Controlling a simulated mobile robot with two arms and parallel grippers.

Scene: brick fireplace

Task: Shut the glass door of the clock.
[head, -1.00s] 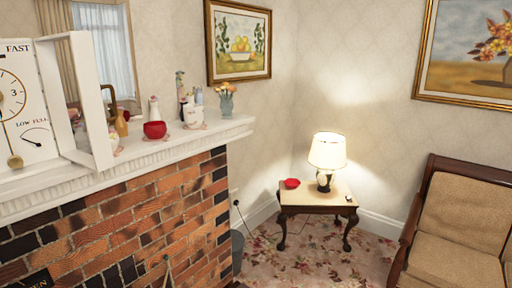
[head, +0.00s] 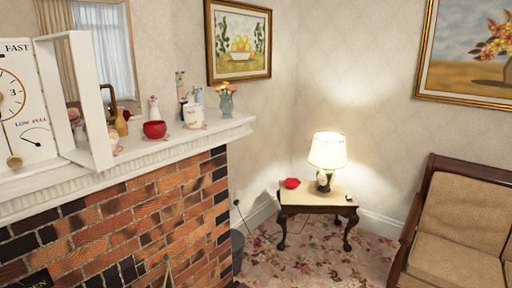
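The white clock (head: 30,115) stands on the mantel at the left edge of the head view, and only its right part shows. Its face has numerals, the words FAST and LOW FULL, and a brass pendulum bob (head: 14,161). The glass door (head: 104,104) is a white frame hinged at the clock's right side. It stands open, swung out over the mantel towards me. Neither of my grippers is in view.
The white mantel (head: 200,139) over the brick fireplace (head: 120,225) bears a red bowl (head: 154,130), a white mug (head: 194,116), a flower vase (head: 226,102) and figurines. A side table (head: 316,201) with a lit lamp (head: 327,150) and an armchair (head: 462,225) stand to the right.

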